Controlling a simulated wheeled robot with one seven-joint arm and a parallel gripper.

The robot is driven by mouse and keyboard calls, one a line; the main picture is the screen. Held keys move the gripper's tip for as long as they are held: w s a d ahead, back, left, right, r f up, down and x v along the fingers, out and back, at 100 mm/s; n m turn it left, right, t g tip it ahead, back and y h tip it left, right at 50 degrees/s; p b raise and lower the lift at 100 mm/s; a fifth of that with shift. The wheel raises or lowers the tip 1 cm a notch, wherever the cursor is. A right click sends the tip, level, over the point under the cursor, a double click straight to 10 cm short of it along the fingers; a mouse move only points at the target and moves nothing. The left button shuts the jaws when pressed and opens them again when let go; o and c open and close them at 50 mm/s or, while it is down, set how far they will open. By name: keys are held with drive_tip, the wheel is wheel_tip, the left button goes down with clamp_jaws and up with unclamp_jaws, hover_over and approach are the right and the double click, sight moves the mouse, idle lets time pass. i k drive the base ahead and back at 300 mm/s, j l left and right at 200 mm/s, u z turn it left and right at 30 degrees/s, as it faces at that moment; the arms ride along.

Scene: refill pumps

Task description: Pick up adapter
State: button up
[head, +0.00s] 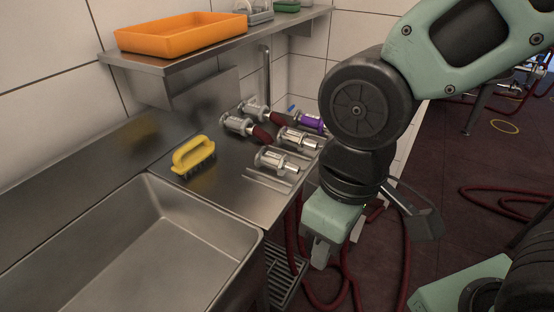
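Several metal cylindrical fittings with pale grey collars lie on the steel counter (215,185). I cannot tell which of them is the adapter. One fitting (271,160) lies nearest the counter's front, with another (297,138) just behind it. Two more, a left one (238,124) and a rear one (254,111), have dark red hose-like ends. A purple piece (310,121) lies at the back right, partly hidden by my arm. My gripper (321,250) hangs in front of the counter's right edge, apart from the fittings. Nothing shows in it, and its finger opening is not clear.
A yellow-handled brush (194,156) lies left of the fittings. A deep steel sink (130,250) is in front. A wall shelf (215,48) holds an orange tray (180,34). Red hoses (325,290) hang below the counter and lie on the dark floor (440,160). A grate (284,277) is below the edge.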

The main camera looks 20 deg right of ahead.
sight(282, 164)
drive_tip(key=i+l+u, duration=0.15)
drive_tip(key=l+u, duration=0.2)
drive_tip(key=i+l+u, duration=0.15)
drive_tip(key=l+u, duration=0.2)
drive_tip(key=i+l+u, duration=0.1)
drive_tip(key=l+u, duration=0.65)
